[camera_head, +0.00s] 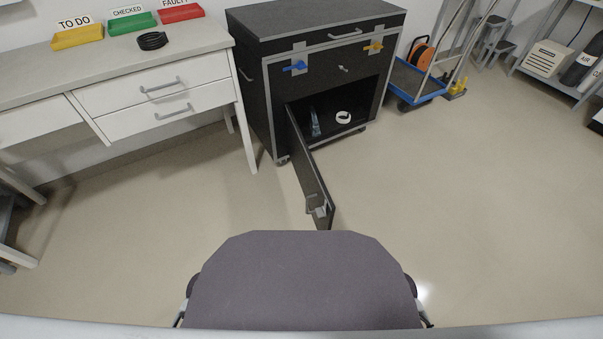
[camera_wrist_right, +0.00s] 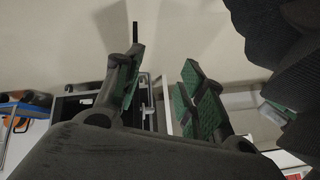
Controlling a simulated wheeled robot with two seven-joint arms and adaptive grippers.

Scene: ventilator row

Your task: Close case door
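The black case (camera_head: 315,62) with grey edges stands on castors in the upper middle of the head view. Its door (camera_head: 309,168) hangs wide open from the lower left of the front and sticks out toward me. A metal latch (camera_head: 319,207) is on the door's free end. Inside the open lower compartment lie a white roll (camera_head: 343,117) and a clear bluish item (camera_head: 315,124). My right gripper (camera_wrist_right: 162,80) shows in the right wrist view with its green-padded fingers apart and nothing between them. Part of the case (camera_wrist_right: 72,108) shows behind it. My left gripper is out of view.
A white bench (camera_head: 200,42) with drawers and coloured trays stands left of the case. A blue trolley (camera_head: 415,80) with an orange reel stands to its right, with shelving (camera_head: 562,75) beyond. The floor (camera_head: 450,190) around the door is clear.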

